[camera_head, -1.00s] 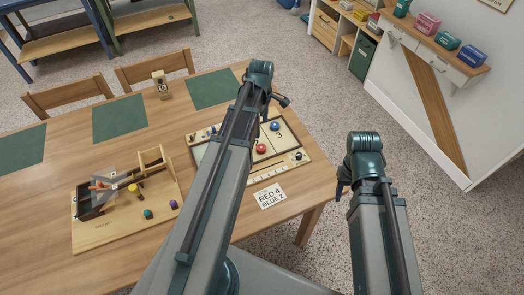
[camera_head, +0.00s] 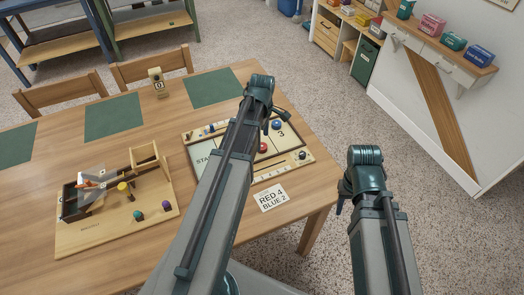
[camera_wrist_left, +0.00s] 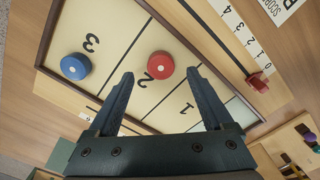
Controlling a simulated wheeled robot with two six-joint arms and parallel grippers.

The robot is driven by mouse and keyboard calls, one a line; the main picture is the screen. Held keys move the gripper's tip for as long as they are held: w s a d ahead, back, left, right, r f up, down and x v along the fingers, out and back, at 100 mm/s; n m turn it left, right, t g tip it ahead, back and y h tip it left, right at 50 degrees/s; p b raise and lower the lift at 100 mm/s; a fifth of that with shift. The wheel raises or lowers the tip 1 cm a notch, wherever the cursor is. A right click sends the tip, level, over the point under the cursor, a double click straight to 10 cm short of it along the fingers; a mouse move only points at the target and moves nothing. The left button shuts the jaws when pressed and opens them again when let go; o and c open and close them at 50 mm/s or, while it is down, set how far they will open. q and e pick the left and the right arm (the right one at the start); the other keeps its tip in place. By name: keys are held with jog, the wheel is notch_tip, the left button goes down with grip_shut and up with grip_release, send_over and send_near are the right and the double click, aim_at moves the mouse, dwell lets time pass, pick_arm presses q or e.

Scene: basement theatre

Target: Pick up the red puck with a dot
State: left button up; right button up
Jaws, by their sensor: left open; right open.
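The red puck (camera_head: 262,147) lies on the game board (camera_head: 297,158), partly hidden behind my left arm in the head view. In the left wrist view the red puck (camera_wrist_left: 160,65) has a pale dot at its centre and lies near the numeral 2. My left gripper (camera_wrist_left: 159,76) is open and empty, its fingertips either side of the puck's near edge in the picture; the height gap cannot be told. In the head view my left gripper (camera_head: 278,112) is over the board. My right gripper (camera_head: 342,194) is open and empty, off the table's right side.
A blue puck (camera_wrist_left: 75,66) with a pale dot lies near the numeral 3. A red score slider (camera_wrist_left: 258,82) sits on the board's rail. A score card (camera_head: 270,198) lies in front of the board. A wooden toy tray (camera_head: 115,232) stands left, with a small block figure (camera_head: 157,80) behind.

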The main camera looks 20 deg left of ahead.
aim_at(262, 146)
pick_arm(q)
notch_tip(262, 146, down, 4)
jog(key=shift+r+b, duration=0.25)
jog(key=shift+b, duration=1)
jog(key=shift+r, duration=0.1)
grip_shut()
